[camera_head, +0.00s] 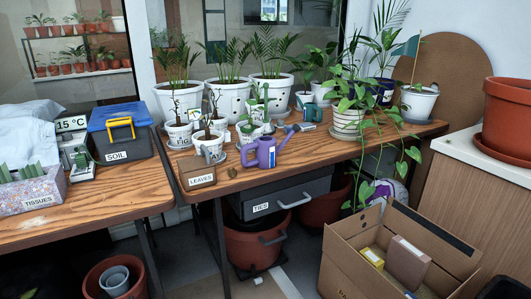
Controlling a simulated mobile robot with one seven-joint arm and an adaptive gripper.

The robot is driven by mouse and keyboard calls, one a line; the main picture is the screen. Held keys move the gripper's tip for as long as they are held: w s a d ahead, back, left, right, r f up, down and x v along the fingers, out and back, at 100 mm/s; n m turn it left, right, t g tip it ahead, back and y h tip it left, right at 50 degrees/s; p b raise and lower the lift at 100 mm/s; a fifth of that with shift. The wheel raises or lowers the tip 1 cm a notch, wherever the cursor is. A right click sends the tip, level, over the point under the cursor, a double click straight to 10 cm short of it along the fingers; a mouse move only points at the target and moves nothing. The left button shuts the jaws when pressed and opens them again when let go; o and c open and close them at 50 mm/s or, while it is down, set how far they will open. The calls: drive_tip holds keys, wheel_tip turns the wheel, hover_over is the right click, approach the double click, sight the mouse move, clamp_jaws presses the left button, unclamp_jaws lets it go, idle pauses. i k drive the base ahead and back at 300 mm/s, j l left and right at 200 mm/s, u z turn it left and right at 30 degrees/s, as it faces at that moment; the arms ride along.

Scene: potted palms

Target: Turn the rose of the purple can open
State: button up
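My gripper is not in view.
White pots with palms (229,95) line the back. A trailing plant (347,120) hangs over the front edge at right. An open cardboard box (352,268) stands on the floor.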

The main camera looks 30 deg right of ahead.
sight(296, 128)
drive_tip(key=i+l+z, duration=0.1)
drive_tip(key=l, duration=0.4)
drive_tip(key=i+l+z, duration=0.15)
drive_tip(key=i+l, duration=0.2)
drive_tip(key=i+l+z, duration=0.1)
drive_tip(key=i+l, duration=0.2)
drive_tip(key=l, duration=0.2)
drive_tip(key=i+l+z, duration=0.15)
drive_tip(key=l, duration=0.25)
drive_tip(key=i+j+z, duration=0.35)
drive_tip(key=j, duration=0.3)
drive_tip(key=j+z, duration=0.2)
drive_tip(key=j, duration=0.15)
drive_tip(key=i+j+z, duration=0.15)
drive_tip(key=j, duration=0.2)
